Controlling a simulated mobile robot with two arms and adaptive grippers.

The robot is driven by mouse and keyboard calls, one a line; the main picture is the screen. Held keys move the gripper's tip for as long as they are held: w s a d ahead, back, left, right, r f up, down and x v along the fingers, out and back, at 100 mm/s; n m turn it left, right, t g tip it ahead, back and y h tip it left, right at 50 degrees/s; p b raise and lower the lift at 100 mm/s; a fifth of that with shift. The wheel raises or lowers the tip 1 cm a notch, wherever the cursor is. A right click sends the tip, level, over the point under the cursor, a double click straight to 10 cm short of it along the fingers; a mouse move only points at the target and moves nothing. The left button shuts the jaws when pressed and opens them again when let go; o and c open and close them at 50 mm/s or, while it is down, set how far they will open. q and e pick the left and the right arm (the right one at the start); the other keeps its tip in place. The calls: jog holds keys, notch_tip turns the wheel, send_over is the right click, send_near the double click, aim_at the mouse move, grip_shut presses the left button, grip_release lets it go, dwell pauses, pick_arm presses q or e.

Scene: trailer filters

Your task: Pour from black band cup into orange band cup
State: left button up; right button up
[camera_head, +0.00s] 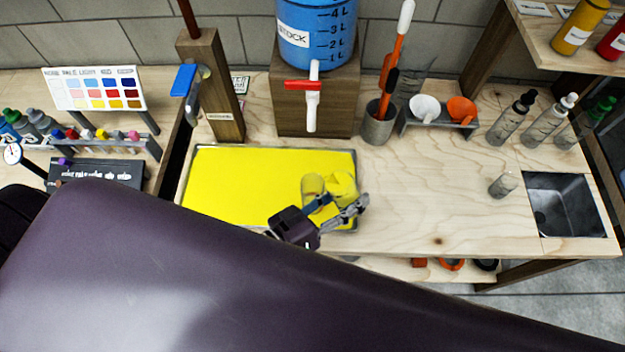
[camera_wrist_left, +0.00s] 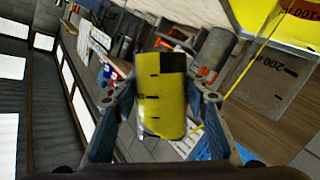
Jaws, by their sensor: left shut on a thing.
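My left gripper (camera_head: 346,205) is over the front right of the yellow tray and shut on a cup (camera_head: 344,184). In the left wrist view the held cup (camera_wrist_left: 160,100) is yellow, with dark marks and a black patch near its top, between the two blue fingers. I take it as the black band cup. A second cup (camera_head: 312,186) is close to its left in the head view. In the wrist view, clear graduated walls (camera_wrist_left: 275,82) marked 200 show at upper right. My right gripper is out of view.
The yellow tray (camera_head: 240,180) lies on the wooden bench. A blue tank (camera_head: 305,45) with a red-and-white tap (camera_head: 313,95) stands behind. Bottles (camera_head: 510,118), a small jar (camera_head: 503,184) and a sink (camera_head: 565,205) are at right. Clear bench lies right of the tray.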

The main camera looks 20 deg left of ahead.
pick_arm(q)
jog(key=shift+w+a+r+n+h+b, duration=0.15)
jog(key=shift+a+r+n+b, duration=0.15)
jog(key=shift+r, duration=0.3)
jog(key=shift+s+a+r+n+h+b, duration=0.1)
jog(key=shift+a+r+n+h+b, duration=0.1)
jog(key=shift+r+n, duration=0.3)
dwell(0.8)
jog(key=shift+w+f+n+t+b, duration=0.1)
jog(key=shift+n+t+b, duration=0.3)
jog(key=shift+b, duration=0.7)
jog(key=shift+f+n+h+b, duration=0.4)
jog(key=shift+n+b, duration=0.6)
jog(key=shift+b, duration=1.3)
dwell(1.0)
jog(key=shift+f+n+t+b, duration=0.4)
jog(key=shift+f+n+b, duration=0.25)
jog(key=shift+b, duration=1.1)
